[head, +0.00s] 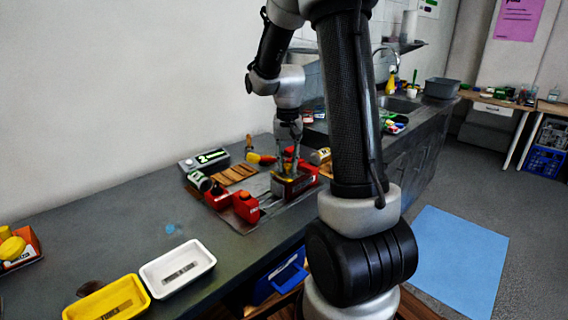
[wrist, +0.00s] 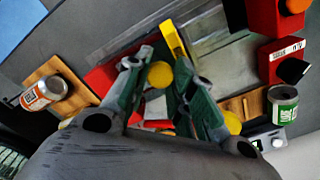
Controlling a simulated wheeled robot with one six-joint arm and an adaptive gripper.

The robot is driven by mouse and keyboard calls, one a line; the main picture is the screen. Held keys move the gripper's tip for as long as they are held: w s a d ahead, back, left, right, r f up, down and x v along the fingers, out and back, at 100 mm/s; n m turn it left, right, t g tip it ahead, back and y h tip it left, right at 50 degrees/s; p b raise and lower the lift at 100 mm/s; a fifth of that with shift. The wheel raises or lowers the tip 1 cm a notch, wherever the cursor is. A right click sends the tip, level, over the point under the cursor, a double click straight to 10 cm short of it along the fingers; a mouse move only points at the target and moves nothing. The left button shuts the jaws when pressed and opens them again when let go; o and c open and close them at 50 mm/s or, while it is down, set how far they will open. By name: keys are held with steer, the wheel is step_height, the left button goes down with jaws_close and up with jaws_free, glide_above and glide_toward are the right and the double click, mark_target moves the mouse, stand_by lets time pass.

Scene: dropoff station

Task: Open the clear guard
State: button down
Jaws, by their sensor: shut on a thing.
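The clear guard (wrist: 215,62) seems to be the see-through grey panel at the upper middle of the wrist view. It lies over the red station, and its edges are hard to make out. My gripper (wrist: 160,72) is over this station with its fingers a little apart. A yellow round knob shows between the fingers, and they appear shut on it. A yellow bar (wrist: 173,40) rises just beyond the fingertips. In the head view my gripper (head: 288,172) points down at the station's right part, where the fingers hide the contact.
Red blocks (head: 245,206) stand at the station's front left. A green-labelled can (wrist: 284,104) and an orange-labelled can (wrist: 45,92) stand close by. White (head: 178,268) and yellow (head: 108,301) trays sit at the bench's front left. The bench between is mostly clear.

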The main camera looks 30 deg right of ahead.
steer(key=c, duration=1.2)
jaws_free()
steer(key=shift+o, duration=0.2)
step_height(320, 180, up, 12)
steer(key=s+a+r+n+t, duration=0.1)
steer(key=s+a+n+t, duration=0.1)
steer(key=s, duration=0.8)
steer(key=s+a+r+n+t, duration=0.1)
steer(key=s+a+n+t, duration=0.1)
steer(key=s+a+n, duration=0.2)
steer(key=shift+s+a+n, duration=0.4)
steer(key=shift+s+a, duration=1.05)
steer(key=shift+s, duration=1.95)
